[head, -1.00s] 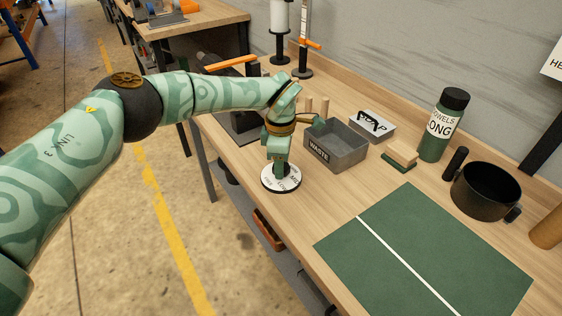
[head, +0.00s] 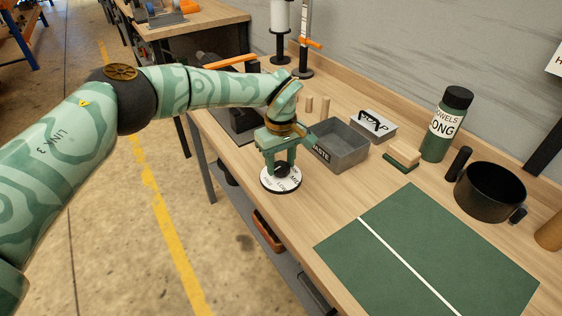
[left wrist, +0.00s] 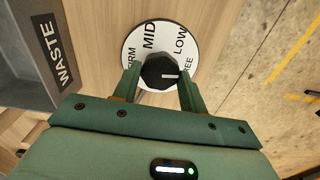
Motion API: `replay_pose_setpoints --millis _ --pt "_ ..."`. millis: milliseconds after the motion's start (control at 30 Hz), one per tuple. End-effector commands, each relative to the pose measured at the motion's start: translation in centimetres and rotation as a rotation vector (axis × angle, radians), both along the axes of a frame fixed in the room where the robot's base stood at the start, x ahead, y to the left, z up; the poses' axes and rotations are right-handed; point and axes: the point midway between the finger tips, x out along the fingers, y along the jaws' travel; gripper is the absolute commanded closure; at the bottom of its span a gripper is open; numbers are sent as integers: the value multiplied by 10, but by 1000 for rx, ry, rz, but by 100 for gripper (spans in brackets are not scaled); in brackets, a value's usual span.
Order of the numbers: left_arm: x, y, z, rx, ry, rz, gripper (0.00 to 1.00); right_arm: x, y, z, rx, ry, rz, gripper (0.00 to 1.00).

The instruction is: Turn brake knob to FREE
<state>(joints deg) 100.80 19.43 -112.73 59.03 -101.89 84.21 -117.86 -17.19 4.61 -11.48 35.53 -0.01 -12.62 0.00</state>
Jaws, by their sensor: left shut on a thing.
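The brake knob (left wrist: 157,71) is a black faceted knob on a round white dial (left wrist: 137,45) lettered FIRM, MID, LOW and FREE. In the left wrist view its white pointer line points right, toward the FREE lettering, which a finger partly covers. In the head view the dial (head: 268,186) sits near the table's left edge with the dark knob (head: 282,170) on it. My left gripper (head: 281,168) points down over the dial, shut on the knob, with one green finger on each side of it. My right gripper is not in view.
A grey WASTE bin (head: 341,150) stands just right of my left gripper, with small wooden pegs (head: 317,106) behind. A green mat (head: 400,230), black pot (head: 490,185) and green bottle (head: 446,125) lie farther right. The wood between dial and mat is clear.

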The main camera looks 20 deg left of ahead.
Motion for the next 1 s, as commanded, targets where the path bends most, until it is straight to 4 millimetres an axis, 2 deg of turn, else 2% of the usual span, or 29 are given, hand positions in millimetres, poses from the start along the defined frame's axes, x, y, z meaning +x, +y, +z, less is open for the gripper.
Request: replay_pose_setpoints --millis 300,867,900,967,1000 --pt "1 1 0 0 -3 -129 81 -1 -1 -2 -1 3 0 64" --pt "1 1 1 1 -3 -160 81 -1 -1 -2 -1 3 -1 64" --pt "1 1 1 1 -3 -160 52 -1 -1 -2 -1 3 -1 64" --pt "1 1 1 1 -3 -160 37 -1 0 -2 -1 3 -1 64" --pt "1 0 1 1 -3 -160 37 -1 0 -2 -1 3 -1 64"
